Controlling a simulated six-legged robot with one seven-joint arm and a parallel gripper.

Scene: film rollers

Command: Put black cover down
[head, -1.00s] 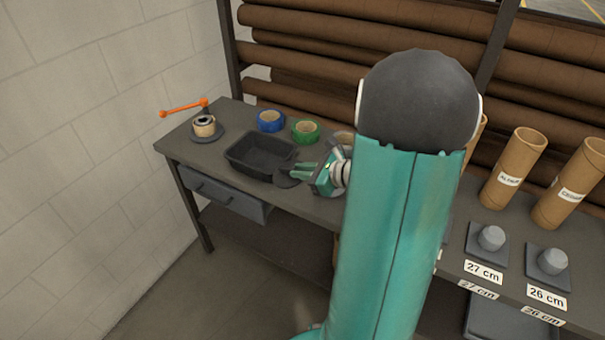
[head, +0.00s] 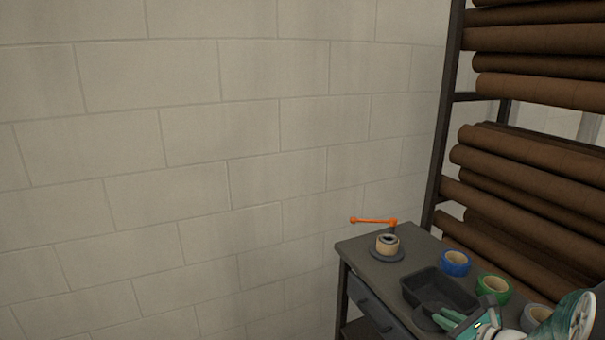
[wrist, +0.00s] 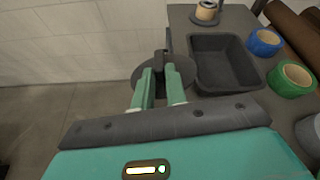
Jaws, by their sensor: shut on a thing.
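My gripper (wrist: 159,72) is shut on the raised grip of a flat, round black cover (wrist: 140,74). In the wrist view the cover sits just left of a black tray (wrist: 197,86), by the bench's edge. In the head view my gripper (head: 451,318) is at the bottom right, with the cover (head: 424,319) partly showing in front of the tray (head: 411,293). I cannot tell whether the cover touches the tray or the bench.
The grey bench (head: 357,247) holds a tape roll on a round base (head: 386,248) with an orange handle (head: 373,221). A block wall (head: 200,170) stands left; brown rolls (head: 535,165) are racked behind.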

